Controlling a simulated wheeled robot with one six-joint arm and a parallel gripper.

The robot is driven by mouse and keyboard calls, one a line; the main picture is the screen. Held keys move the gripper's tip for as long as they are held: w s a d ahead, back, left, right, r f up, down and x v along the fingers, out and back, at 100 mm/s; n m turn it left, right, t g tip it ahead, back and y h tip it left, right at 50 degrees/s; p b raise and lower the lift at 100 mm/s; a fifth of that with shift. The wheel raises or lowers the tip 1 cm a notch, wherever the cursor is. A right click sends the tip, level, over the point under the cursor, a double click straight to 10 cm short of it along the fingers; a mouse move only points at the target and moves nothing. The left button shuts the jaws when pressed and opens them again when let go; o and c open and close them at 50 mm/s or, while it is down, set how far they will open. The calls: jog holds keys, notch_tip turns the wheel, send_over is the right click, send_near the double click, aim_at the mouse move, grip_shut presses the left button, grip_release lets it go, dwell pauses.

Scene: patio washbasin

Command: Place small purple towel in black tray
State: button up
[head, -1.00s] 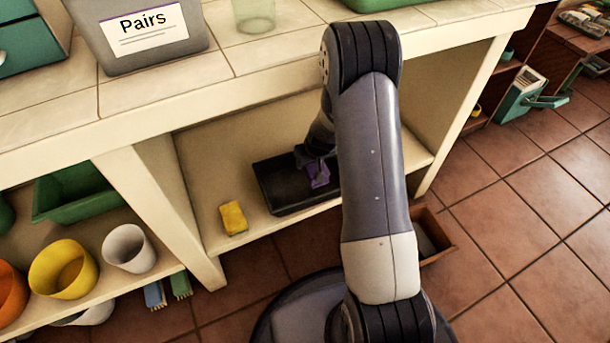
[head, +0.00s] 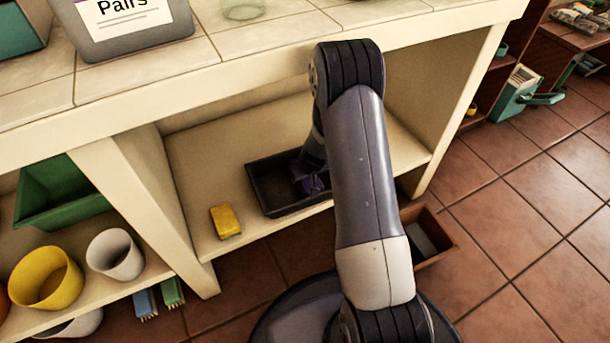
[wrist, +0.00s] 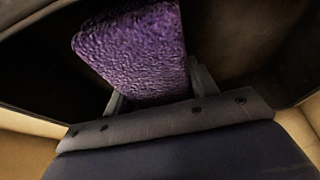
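The black tray (head: 272,198) sits on the shelf under the counter, partly hidden behind my arm. The small purple towel (head: 310,182) is at the tray's right part, seen over its inside, at my gripper (head: 308,176). In the wrist view the purple towel (wrist: 135,50) fills the space just beyond my gripper (wrist: 155,98), its near end between the two grey fingers. My gripper looks shut on the towel. Dark tray surfaces surround the towel there. Whether the towel touches the tray floor cannot be told.
A yellow sponge (head: 225,221) lies on the shelf left of the tray. A shelf divider (head: 165,205) stands further left. The counter edge (head: 250,72) overhangs the shelf. A brown wooden box (head: 428,237) is on the floor at the right.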

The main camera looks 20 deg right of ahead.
jog(key=o, duration=0.4)
jog(key=shift+o, duration=0.2)
jog(key=p+v, duration=0.4)
jog(key=v, duration=0.8)
jog(key=shift+r+p, duration=0.2)
jog(key=shift+p, duration=0.1)
jog(key=shift+w, duration=0.1)
